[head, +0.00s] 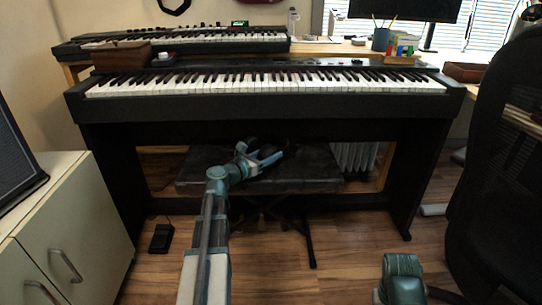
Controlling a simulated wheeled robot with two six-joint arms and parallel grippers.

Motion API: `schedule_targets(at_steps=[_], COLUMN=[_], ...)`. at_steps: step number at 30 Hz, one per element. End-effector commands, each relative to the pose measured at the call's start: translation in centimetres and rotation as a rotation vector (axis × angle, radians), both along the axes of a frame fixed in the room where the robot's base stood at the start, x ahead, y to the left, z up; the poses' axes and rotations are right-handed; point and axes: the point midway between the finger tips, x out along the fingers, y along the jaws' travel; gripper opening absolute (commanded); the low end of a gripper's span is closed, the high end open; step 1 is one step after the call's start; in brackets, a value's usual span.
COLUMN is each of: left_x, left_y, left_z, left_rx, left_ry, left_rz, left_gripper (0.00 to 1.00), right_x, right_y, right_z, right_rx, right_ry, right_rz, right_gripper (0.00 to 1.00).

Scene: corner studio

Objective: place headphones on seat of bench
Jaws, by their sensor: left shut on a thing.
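The bench (312,168) has a dark padded seat and stands under the piano, in the middle of the head view. My left arm reaches forward to it, and my left gripper (268,160) is over the seat. The gripper is shut on the dark headphones (266,147), which show only in part behind the fingers against the dark seat. I cannot tell whether the headphones touch the seat. My right gripper is out of view; only a link of my right arm shows at the bottom right.
The black digital piano (270,105) overhangs the bench. A smaller keyboard (180,40) stands behind it. A cream cabinet (75,230) is at the left, a black office chair (500,165) at the right. A pedal (161,238) lies on the wooden floor, which is open in front.

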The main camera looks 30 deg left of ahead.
Motion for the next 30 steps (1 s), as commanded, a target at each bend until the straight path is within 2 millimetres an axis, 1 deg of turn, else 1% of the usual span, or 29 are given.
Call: schedule_targets(at_steps=[2, 3, 7, 8, 15, 19, 23, 30], left_x=[0.0, 0.0, 0.0, 0.0, 0.0, -0.2, -2.4, -7.3], left_y=[0.0, 0.0, 0.0, 0.0, 0.0, 0.0, 0.5, 1.6], left_z=[-0.4, -0.3, -0.2, -0.2, -0.2, 0.2, 0.2, 0.5], left_rx=[0.000, 0.000, 0.000, 0.000, 0.000, 0.000, 0.000, 0.000], left_ry=[-0.001, 0.000, 0.000, 0.000, 0.000, 0.000, 0.000, 0.000], left_rz=[0.000, 0.000, 0.000, 0.000, 0.000, 0.001, 0.004, 0.003], left_gripper=[0.00, 0.55, 0.78, 0.81, 0.81, 0.81, 0.81, 0.81], right_x=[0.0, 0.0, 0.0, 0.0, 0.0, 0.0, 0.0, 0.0], right_y=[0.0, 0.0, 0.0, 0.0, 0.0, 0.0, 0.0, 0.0], right_z=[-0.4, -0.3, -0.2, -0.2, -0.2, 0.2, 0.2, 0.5], right_rx=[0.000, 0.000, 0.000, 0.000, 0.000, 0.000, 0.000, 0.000], right_ry=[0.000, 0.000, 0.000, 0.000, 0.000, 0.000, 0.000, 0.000], right_rz=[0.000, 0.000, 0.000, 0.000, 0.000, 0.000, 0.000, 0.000], right_gripper=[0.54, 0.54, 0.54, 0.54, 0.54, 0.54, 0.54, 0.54])
